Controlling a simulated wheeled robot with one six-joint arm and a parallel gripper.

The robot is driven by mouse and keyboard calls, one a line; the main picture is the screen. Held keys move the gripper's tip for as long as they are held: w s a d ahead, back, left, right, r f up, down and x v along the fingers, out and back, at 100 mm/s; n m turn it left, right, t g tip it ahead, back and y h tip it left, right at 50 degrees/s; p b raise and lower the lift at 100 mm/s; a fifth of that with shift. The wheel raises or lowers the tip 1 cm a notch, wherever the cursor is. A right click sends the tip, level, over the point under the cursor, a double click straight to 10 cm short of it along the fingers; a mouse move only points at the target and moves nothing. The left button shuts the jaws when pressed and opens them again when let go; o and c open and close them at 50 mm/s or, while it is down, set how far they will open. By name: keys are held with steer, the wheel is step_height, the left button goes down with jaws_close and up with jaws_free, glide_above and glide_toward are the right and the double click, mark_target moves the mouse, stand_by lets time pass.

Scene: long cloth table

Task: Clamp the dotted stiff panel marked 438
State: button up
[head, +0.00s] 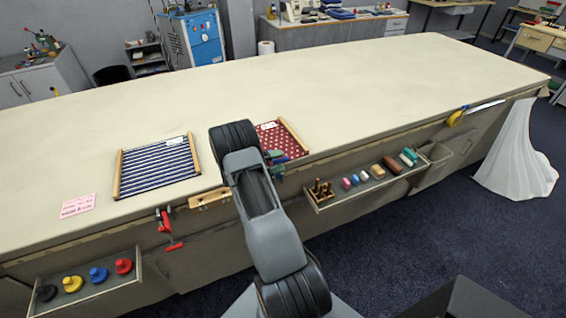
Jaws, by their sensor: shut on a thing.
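The dotted panel (289,138), red with white dots, lies on the table with wooden strips at its sides. My arm covers its left part. Its white label (268,126) is too small to read. A green clamp (277,171) with blue on it is at the panel's front edge, partly hidden by my arm. My gripper (270,158) is mostly hidden behind my arm and is shut at the clamp. I cannot tell whether the clamp's jaws touch the panel.
A blue striped panel (156,168) lies to the left, near a pink note (77,206). A red clamp (168,229) hangs at the front edge beside a wooden piece (210,198). Open drawers (375,182) hold small items. The table's far half (330,85) is clear.

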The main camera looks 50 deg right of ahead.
steer(key=b+v, duration=0.2)
steer(key=v, duration=1.1)
steer(key=shift+b, duration=0.4)
steer(key=shift+a, duration=0.1)
